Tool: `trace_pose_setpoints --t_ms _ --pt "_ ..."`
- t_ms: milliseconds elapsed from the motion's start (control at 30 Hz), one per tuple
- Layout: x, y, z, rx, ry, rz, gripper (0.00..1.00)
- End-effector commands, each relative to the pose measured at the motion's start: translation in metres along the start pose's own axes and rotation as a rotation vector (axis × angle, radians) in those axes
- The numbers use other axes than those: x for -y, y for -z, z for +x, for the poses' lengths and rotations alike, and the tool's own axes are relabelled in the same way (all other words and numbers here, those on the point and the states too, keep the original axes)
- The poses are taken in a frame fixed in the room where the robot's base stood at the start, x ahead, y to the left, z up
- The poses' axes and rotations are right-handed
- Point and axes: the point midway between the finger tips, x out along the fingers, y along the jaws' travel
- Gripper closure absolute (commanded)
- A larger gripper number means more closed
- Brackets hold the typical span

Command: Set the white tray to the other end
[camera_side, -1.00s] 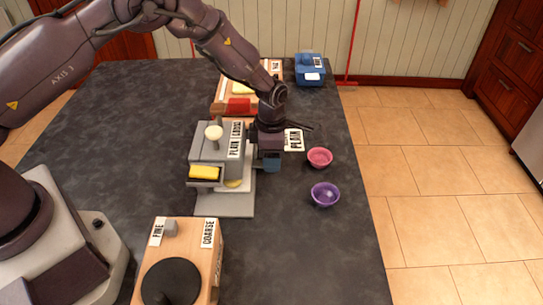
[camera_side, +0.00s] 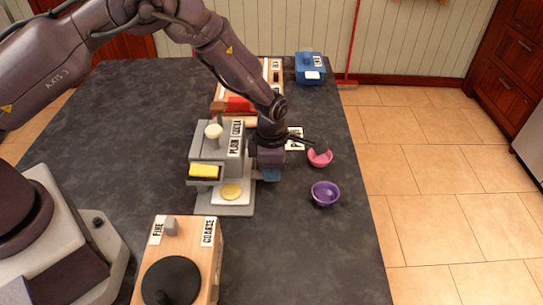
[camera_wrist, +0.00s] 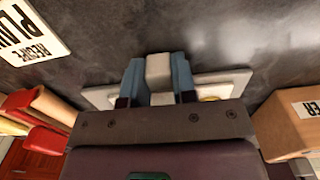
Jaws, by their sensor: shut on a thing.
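The white tray (camera_side: 216,199) lies on the grey base of a grey machine (camera_side: 238,170), partly under its head, with a flat yellow round (camera_side: 231,191) on it. My gripper (camera_side: 268,174) is at the tray's right side. In the wrist view my gripper's blue fingers (camera_wrist: 159,80) are shut on a pale block (camera_wrist: 158,70) that looks like the tray's handle. The white tray (camera_wrist: 228,80) shows on both sides of the fingers. The machine has a label strip reading PLAIN and a second word, a cream knob (camera_side: 213,131) and a yellow block (camera_side: 203,171) on a ledge.
A pink bowl (camera_side: 320,158) and a purple bowl (camera_side: 325,194) stand right of my gripper. A wooden box with a black disc (camera_side: 171,281) stands in front. A blue box (camera_side: 310,68) stands behind. A recipe card (camera_wrist: 32,34) lies near my gripper.

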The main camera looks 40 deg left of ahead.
Motion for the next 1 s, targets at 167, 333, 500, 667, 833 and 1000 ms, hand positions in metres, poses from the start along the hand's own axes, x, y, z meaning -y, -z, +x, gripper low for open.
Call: trace_pose_setpoints --t_ms 167,333,500,667,833,1000 --pt "0.022 -0.001 -0.001 0.001 0.0 0.003 1.0" --pt "0.024 -0.001 -0.001 0.0 0.004 0.002 1.0" --pt "0.025 -0.001 -0.001 -0.001 0.007 0.002 0.61" --pt "0.024 -0.001 -0.001 0.0 0.004 0.002 0.49" --pt "0.023 0.0 -0.001 0.0 0.002 0.001 0.49" --pt "0.023 -0.001 -0.015 0.002 0.001 0.002 0.49"
